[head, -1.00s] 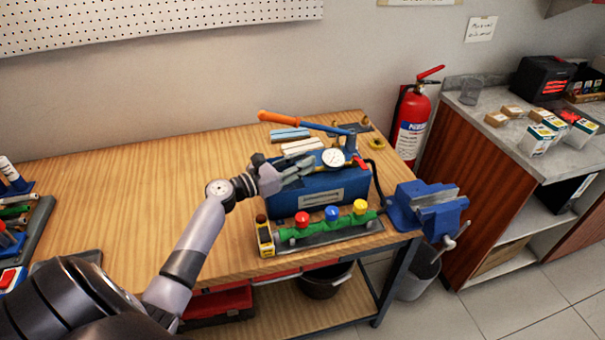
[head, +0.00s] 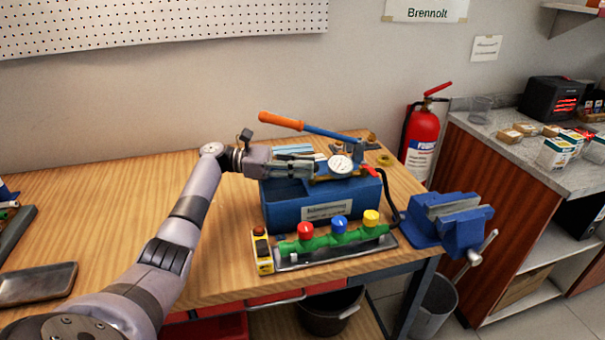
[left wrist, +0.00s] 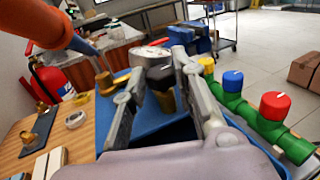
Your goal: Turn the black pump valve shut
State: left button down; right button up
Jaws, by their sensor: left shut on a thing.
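The blue test pump (head: 322,207) stands on the wooden bench, with a round white gauge (head: 340,165) and an orange-handled lever (head: 281,121) above its tank. My left gripper (head: 316,166) comes in level from the left over the tank, its fingers just left of the gauge. In the left wrist view, the black pump valve (left wrist: 160,76) sits between the two fingers, above a brass body (left wrist: 166,101) and in front of the gauge (left wrist: 149,55). The gripper is shut on this valve. In the head view the fingers hide the valve. My right gripper is not in view.
A green manifold (head: 335,240) with red, blue and yellow knobs lies before the pump, beside a yellow device (head: 263,254). A blue vise (head: 449,222) is at the bench's right corner. The lever (left wrist: 52,30) passes close to my left gripper. The bench's left half is mostly clear.

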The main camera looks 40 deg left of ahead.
pick_arm(q)
jog(key=shift+g, duration=0.3)
jog(key=c, duration=1.3)
grip_release()
jog(key=v, duration=1.1)
jog(key=shift+w+f, duration=0.15)
jog(key=shift+f, duration=0.05)
jog(key=shift+s+a, duration=0.3)
jog(key=shift+a, duration=0.15)
jog(key=shift+f, duration=0.1)
